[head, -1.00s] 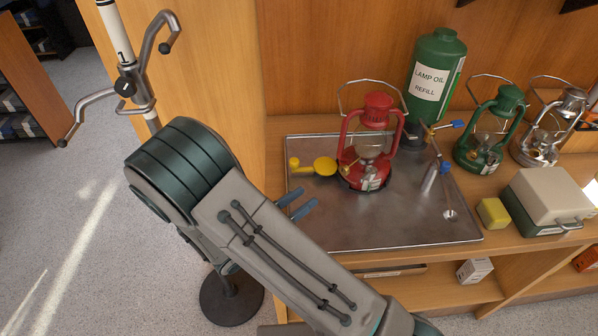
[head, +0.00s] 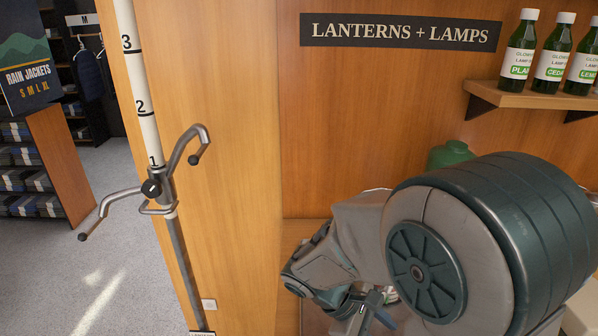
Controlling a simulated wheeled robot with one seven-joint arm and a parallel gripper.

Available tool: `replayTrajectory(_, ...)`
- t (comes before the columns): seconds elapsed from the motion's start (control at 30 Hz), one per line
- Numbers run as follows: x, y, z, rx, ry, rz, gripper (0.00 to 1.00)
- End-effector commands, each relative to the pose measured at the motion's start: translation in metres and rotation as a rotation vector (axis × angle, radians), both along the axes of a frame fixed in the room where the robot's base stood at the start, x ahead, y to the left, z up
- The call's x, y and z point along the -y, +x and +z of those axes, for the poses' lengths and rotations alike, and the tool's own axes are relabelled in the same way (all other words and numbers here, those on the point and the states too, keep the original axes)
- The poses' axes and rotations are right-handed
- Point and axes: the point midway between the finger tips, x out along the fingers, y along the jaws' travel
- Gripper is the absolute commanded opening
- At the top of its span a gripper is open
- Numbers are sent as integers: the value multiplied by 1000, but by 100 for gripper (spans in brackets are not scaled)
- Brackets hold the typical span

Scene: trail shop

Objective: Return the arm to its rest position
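My arm fills the lower right of the head view, bent, with a large dark green and grey joint close to the camera. My gripper (head: 376,314) is low in the picture, just left of that joint. The lanterns and metal tray are almost wholly hidden behind the arm or below the frame.
A pole stand with curved hooks (head: 171,189) stands at left before a wooden panel (head: 235,150). A green container (head: 450,153) peeks over my arm. A shelf (head: 540,98) with green bottles (head: 519,50) is at upper right. Grey floor (head: 120,250) is open at left.

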Motion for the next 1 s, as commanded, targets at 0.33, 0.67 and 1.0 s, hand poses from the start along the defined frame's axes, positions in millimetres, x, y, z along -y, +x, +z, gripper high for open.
replayTrajectory(0.33,3,-33,37,362,426,-462,37)
replayTrajectory(0.67,-4,-43,77,703,724,-781,37)
replayTrajectory(1.0,-6,-44,87,780,787,-845,37)
